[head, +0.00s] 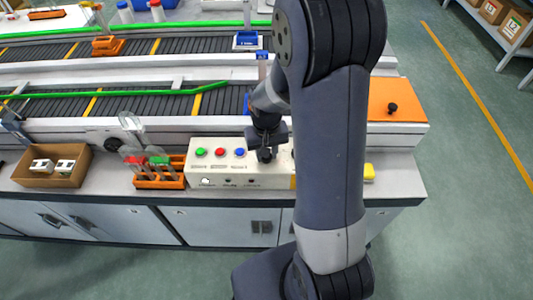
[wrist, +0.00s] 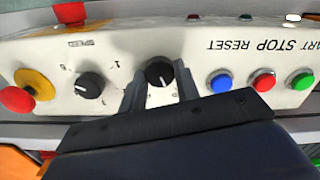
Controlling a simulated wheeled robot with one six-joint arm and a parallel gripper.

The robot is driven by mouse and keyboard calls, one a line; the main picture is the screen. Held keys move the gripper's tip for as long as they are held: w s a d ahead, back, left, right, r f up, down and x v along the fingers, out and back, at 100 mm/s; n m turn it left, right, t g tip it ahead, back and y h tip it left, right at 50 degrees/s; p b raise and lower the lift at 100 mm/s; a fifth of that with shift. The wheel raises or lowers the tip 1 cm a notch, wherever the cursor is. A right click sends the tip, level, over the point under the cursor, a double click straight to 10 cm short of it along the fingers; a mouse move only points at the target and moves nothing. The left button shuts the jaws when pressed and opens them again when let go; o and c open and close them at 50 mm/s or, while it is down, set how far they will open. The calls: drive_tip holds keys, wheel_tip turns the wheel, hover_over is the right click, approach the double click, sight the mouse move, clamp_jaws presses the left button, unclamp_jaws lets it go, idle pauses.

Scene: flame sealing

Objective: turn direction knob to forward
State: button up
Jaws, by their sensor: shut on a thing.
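The direction knob (wrist: 159,73) is a black round knob with a white pointer line on the cream control panel (wrist: 150,40). In the wrist view it sits between the two fingers of my gripper (wrist: 160,85), which is shut on it. The pointer line runs nearly up and down in that view, and part of the marking around the knob is hidden by the fingers. In the head view my gripper (head: 265,150) is down at the panel (head: 225,163), and my arm hides the panel's right part.
A second black knob (wrist: 89,86) marked SPEED and a red stop button (wrist: 17,99) on yellow lie left of my gripper in the wrist view. Blue (wrist: 221,83), red (wrist: 263,81) and green (wrist: 299,86) buttons lie right. In the head view an orange rack (head: 160,180) stands beside the panel.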

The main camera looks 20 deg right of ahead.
drive_tip(key=shift+n, duration=0.9)
drive_tip(key=o, duration=1)
drive_tip(key=shift+c, duration=0.2)
drive_tip(key=shift+r, duration=0.1)
wheel_tip(320, 180, up, 11)
drive_tip(key=shift+f+b, duration=0.2)
drive_tip(key=shift+b, duration=0.1)
drive_tip(key=shift+f, duration=0.15)
